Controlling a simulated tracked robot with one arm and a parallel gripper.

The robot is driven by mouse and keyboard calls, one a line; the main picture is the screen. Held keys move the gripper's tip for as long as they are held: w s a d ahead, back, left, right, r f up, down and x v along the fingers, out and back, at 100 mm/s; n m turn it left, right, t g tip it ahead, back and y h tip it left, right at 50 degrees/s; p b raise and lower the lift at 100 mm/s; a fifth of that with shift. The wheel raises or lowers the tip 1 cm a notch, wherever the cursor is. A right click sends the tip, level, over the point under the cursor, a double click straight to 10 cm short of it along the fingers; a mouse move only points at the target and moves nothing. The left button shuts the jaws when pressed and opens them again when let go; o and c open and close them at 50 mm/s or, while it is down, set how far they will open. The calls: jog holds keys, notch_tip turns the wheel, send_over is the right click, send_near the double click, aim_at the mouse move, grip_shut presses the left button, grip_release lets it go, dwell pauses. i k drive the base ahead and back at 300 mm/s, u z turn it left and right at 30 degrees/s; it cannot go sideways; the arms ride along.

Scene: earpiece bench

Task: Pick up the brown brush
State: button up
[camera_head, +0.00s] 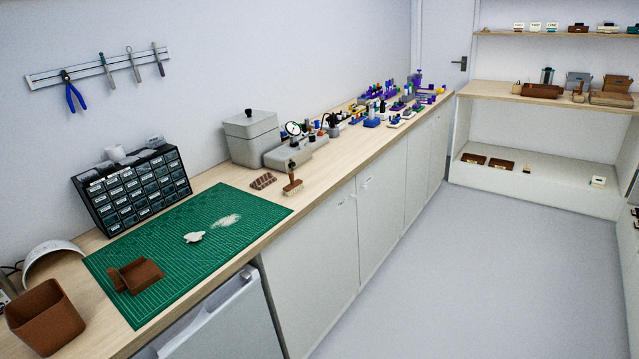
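A brown brush (292,182) with pale bristles stands on the wooden bench top, close to the front edge and just past the far end of the green cutting mat. Its bristles are down and its handle points up. A brown dustpan-like piece (136,274) lies on the near part of the green mat (165,240). My gripper is not in view, so its state and its distance from the brush do not show.
A dark-brown ribbed block (263,181) lies left of the brush, and a grey box (251,137) stands behind. A black drawer cabinet (133,190) and brown bin (45,317) are nearer. Small items crowd the far bench. The grey floor (450,275) is clear.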

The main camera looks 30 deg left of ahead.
aim_at(294, 186)
jog(key=u, duration=0.15)
jog(key=i, duration=1.35)
jog(key=u, duration=0.6)
jog(key=i, duration=1.9)
jog(key=u, duration=0.35)
